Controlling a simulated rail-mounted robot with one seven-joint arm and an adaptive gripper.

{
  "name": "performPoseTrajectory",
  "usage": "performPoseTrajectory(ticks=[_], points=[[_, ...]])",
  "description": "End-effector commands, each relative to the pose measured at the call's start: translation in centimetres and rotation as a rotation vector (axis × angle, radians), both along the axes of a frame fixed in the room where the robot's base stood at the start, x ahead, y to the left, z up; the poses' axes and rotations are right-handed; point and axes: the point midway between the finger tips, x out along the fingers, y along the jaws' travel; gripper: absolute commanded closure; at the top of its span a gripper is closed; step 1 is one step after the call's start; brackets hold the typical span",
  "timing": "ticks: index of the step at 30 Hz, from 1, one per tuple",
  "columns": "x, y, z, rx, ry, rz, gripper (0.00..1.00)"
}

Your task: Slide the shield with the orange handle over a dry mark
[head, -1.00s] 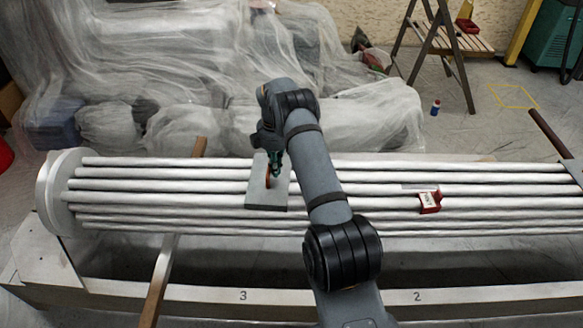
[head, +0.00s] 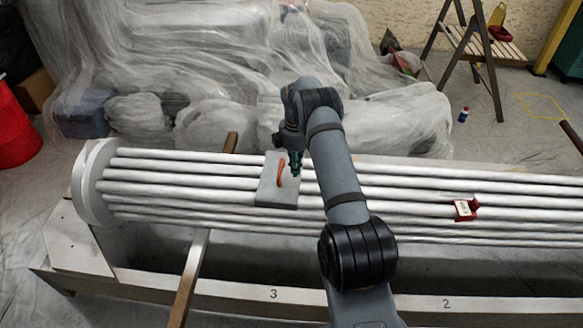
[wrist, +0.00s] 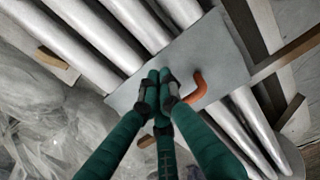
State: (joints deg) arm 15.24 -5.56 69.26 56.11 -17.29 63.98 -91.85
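The shield is a flat grey plate (head: 268,194) lying across the silvery tubes (head: 170,190), left of centre in the head view. It also shows in the wrist view (wrist: 218,48). Its curved orange handle (head: 281,172) stands on its upper face, and shows in the wrist view (wrist: 195,88) too. My gripper (head: 296,172) is low over the plate, just right of the handle in the head view. In the wrist view its green fingers (wrist: 158,80) are drawn together, beside the handle and not around it. Contact with the handle is unclear. I cannot make out a dry mark.
A red block with a white label (head: 465,209) sits on the tubes at right. A round end plate (head: 88,185) closes the bundle at left. A wooden bar (head: 185,285) crosses beneath. Plastic-draped objects (head: 200,60) stand behind the bundle.

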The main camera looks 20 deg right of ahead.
Motion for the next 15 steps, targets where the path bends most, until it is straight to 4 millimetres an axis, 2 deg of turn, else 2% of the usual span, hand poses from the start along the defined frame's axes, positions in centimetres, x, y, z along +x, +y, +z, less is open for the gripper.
performPoseTrajectory(ticks=[2,9,15], points=[[-0.6,-1.1,0.2,0.000,0.001,-0.002,1.00],[-0.4,-1.0,5.9,-0.001,-0.004,0.003,1.00],[-0.4,-1.0,9.0,-0.001,-0.002,0.002,1.00]])
